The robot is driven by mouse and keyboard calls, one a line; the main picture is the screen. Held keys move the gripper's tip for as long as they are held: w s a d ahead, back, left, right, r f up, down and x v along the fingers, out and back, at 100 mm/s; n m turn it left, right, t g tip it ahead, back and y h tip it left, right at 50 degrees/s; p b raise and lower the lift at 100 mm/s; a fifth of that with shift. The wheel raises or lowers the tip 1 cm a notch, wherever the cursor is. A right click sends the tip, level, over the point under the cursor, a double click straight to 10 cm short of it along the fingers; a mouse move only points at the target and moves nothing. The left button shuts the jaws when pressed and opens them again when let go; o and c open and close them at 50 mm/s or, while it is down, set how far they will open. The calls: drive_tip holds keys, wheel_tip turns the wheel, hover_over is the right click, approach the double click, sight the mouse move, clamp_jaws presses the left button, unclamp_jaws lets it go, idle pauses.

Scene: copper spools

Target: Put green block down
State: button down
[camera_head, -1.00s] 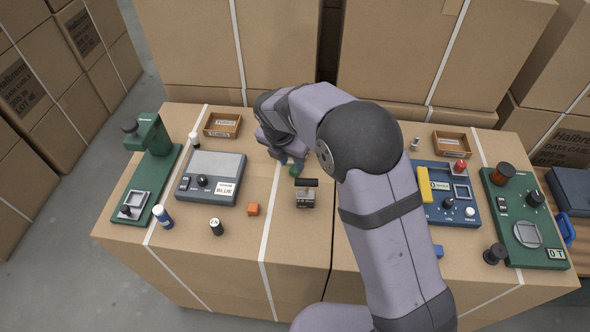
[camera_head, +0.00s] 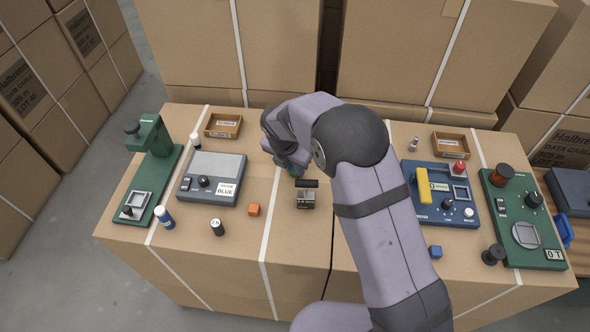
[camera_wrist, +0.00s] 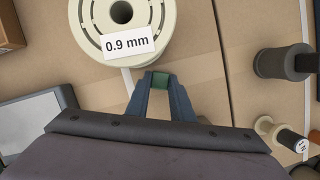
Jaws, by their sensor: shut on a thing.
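The green block (camera_wrist: 160,81) sits between the two blue fingertips of my gripper (camera_wrist: 159,84) in the wrist view. The gripper is shut on it. In the head view my gripper (camera_head: 292,170) is low over the middle of the cardboard-box worktop, just behind a small grey device with a black roller. My wrist largely covers the block there. I cannot tell whether the block touches the worktop.
In the wrist view a cream spool labelled 0.9 mm (camera_wrist: 127,40) lies just beyond the fingertips. The roller device (camera_head: 305,197) is close in front. An orange cube (camera_head: 253,210), a blue cube (camera_head: 435,252) and a grey-blue panel (camera_head: 212,178) stand around.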

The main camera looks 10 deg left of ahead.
sight(294, 170)
drive_tip(key=shift+r, duration=0.15)
drive_tip(key=w+d+r+m, duration=0.1)
drive_tip(key=d+r, duration=0.1)
drive_tip(key=r, duration=0.8)
drive_tip(key=w+d+r, duration=0.1)
drive_tip(key=d+r, duration=0.1)
drive_tip(key=r, duration=0.8)
drive_tip(key=s+d+f+p, duration=0.3)
drive_tip(key=s+d+f, duration=0.3)
drive_tip(key=d+f, duration=0.25)
drive_tip(key=shift+n, duration=0.5)
drive_tip(key=shift+w+a+f, duration=0.35)
drive_tip(key=shift+f, duration=1.55)
drive_tip(key=shift+w+a+f, duration=0.3)
drive_tip(key=shift+f, duration=1.65)
drive_tip(key=shift+w+a+f, duration=0.35)
drive_tip(key=shift+f, duration=1.55)
drive_tip(key=shift+f, duration=0.15)
